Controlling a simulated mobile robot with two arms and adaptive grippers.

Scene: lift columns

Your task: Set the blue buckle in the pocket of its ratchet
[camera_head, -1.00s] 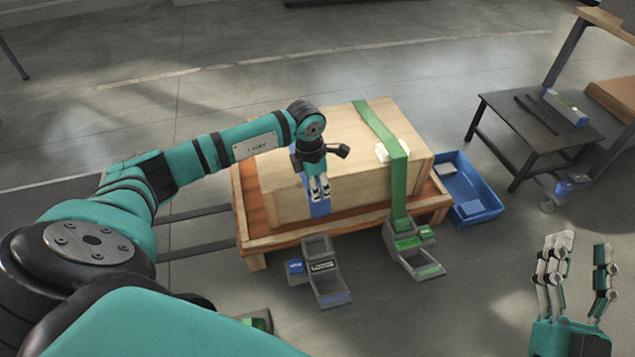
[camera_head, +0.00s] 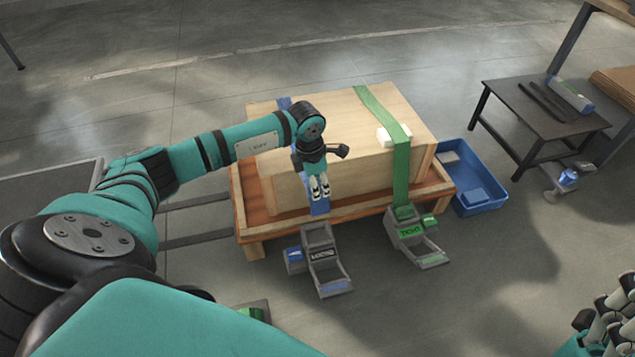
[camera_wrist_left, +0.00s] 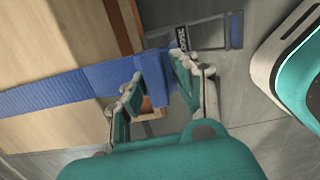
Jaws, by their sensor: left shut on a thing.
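The blue buckle (camera_wrist_left: 152,78) is at the end of a blue strap (camera_wrist_left: 60,92) that runs over the wooden crate. My left gripper (camera_head: 320,188) is shut on this blue end, in front of the crate's near face. The blue piece (camera_head: 319,207) also shows just below the fingertips in the head view. The grey ratchet with blue parts (camera_head: 322,258) sits lower, in front of the pallet, apart from the buckle. Part of it shows beyond the fingers in the left wrist view (camera_wrist_left: 208,36). My right gripper (camera_head: 610,312) is partly cut off at the lower right corner.
The crate (camera_head: 310,130) rests on an orange-brown pallet (camera_head: 245,215). A green strap (camera_head: 401,170) runs down to another ratchet (camera_head: 415,235). A blue bin (camera_head: 490,207) stands right of the pallet, and a dark table (camera_head: 540,110) stands farther right.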

